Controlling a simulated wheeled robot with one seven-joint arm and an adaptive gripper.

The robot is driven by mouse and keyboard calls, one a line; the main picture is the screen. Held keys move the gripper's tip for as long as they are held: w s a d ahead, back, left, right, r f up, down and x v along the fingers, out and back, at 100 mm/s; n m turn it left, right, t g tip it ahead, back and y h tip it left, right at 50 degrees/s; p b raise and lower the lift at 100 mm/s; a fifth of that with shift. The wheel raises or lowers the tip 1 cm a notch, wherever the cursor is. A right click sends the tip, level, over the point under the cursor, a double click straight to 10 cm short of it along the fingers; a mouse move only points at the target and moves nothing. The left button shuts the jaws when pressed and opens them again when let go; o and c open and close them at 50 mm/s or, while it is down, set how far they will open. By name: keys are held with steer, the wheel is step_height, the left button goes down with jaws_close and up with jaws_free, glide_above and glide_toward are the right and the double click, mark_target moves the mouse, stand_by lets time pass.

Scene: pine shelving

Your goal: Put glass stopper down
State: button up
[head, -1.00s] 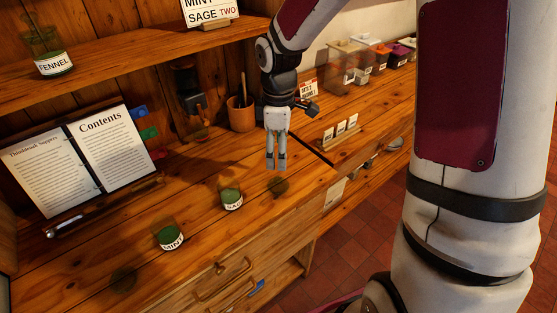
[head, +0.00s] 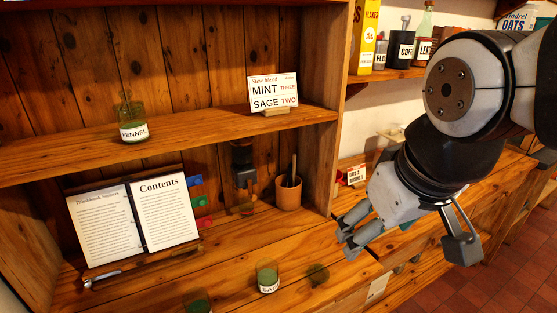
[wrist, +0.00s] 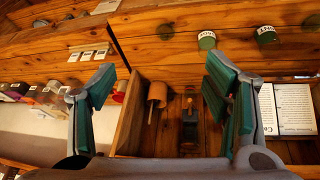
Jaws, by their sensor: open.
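My gripper (head: 347,238) is open and empty, above the counter's right end. In the wrist view its two fingers (wrist: 158,78) stand wide apart. A second green jar (head: 198,306) is cut off by the lower edge. The fennel jar (head: 133,130) stands on the upper shelf.
An open book (head: 136,222) leans on a stand at the left, and a clay pot (head: 288,193) stands at the back. A card (head: 273,92) reading mint three, sage two sits on the shelf. An upright shelf side (head: 338,110) is left of my arm.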

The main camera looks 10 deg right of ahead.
steer(key=shift+s+a+r+m+t+y, duration=0.15)
steer(key=shift+s+m, duration=0.25)
steer(key=shift+s, duration=0.4)
steer(key=shift+s+d+r+m+t+y, duration=0.15)
steer(key=shift+s+m, duration=0.25)
steer(key=shift+s, duration=0.35)
steer(key=shift+a, duration=0.1)
